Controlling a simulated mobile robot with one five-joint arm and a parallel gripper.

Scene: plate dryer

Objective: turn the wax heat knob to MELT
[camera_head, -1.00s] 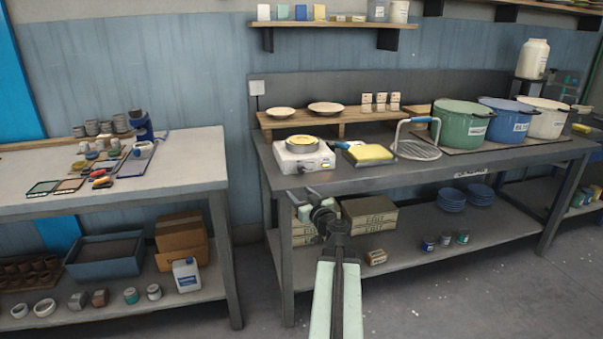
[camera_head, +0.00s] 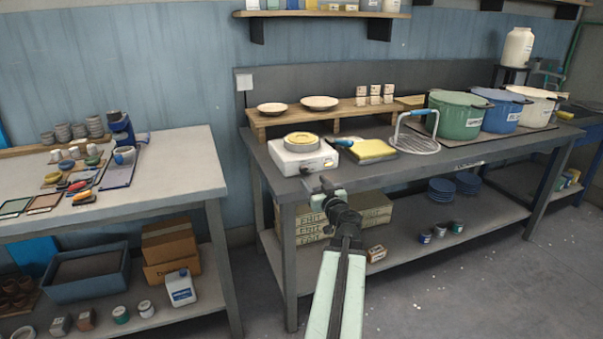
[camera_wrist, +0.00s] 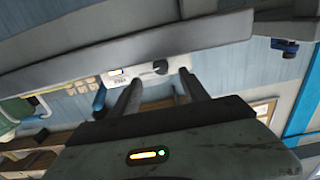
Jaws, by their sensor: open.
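The wax heater is a white box (camera_head: 296,160) near the left front of the grey bench in the head view, with a round yellow-topped pan (camera_head: 301,141) on it. In the wrist view its white front (camera_wrist: 145,73) appears upside down, with a dark knob (camera_wrist: 160,67) and a small label (camera_wrist: 117,73) whose text I cannot read. My gripper (camera_head: 318,187) is just in front of the bench edge, below the heater. In the wrist view my gripper (camera_wrist: 160,78) is open, with its two fingers apart either side of the knob's line, no contact visible. The knob's setting is unclear.
Green (camera_head: 458,118) and blue (camera_head: 503,112) pots stand further right. A wooden riser (camera_head: 350,114) with plates is behind. The bench edge is close to my gripper.

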